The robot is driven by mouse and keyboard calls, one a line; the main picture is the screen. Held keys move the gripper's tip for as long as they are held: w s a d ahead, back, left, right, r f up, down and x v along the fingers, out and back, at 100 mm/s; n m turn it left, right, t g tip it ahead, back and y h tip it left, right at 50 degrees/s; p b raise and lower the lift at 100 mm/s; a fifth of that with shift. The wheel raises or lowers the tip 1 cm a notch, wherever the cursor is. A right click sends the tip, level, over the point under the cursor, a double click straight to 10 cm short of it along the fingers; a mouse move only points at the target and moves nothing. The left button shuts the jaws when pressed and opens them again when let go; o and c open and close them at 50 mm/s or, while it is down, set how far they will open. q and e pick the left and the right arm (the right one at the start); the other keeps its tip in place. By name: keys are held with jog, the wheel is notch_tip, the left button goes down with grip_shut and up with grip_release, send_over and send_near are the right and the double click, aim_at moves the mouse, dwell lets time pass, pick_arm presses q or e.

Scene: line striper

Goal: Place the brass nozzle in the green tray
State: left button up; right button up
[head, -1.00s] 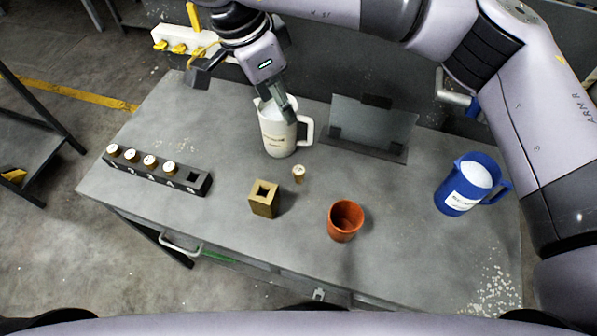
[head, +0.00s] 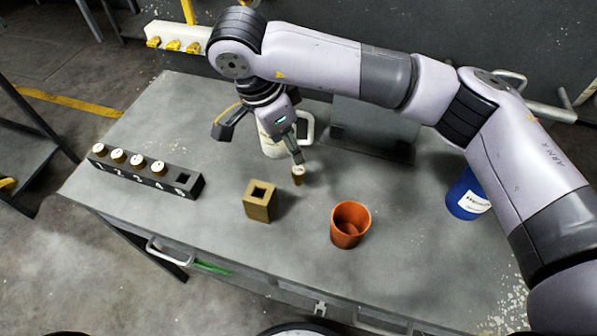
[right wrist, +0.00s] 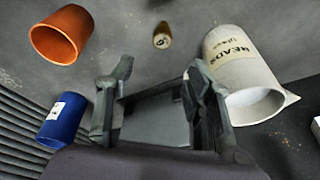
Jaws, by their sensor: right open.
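A small brass nozzle (head: 298,177) with a pale top stands on the grey table beside the white mug. It also shows near the top of the right wrist view (right wrist: 162,38). My right gripper (head: 262,138) is open and empty above the table, pointing down. One fingertip appears close above the nozzle in the head view. In the right wrist view the nozzle lies beyond the open fingers (right wrist: 158,78), apart from them. A green strip, perhaps the green tray (head: 212,267), shows below the table's front edge; most of it is hidden. My left gripper is not in view.
A black numbered rack (head: 150,178) holds several similar brass pieces; slot 5 is empty. A brass block (head: 257,206) with a square hole and an orange cup (head: 350,226) stand in front. The white mug (head: 272,146) and blue jug (head: 465,200) are partly hidden by my arm.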

send_over(298, 170)
jog(key=f, duration=0.5)
jog(key=shift+s+a+f+p, duration=0.2)
jog(key=shift+f+p, duration=0.1)
jog(key=shift+p, duration=0.05)
jog(key=x, duration=0.1)
jog(key=p+x, duration=0.1)
jog(key=x, duration=0.1)
jog(key=p+x, duration=0.1)
jog(key=shift+a+f, duration=0.25)
jog(key=shift+f, duration=0.15)
jog(key=shift+d+f, duration=0.1)
jog(key=shift+f, duration=0.2)
jog(key=shift+c, duration=0.4)
grip_shut()
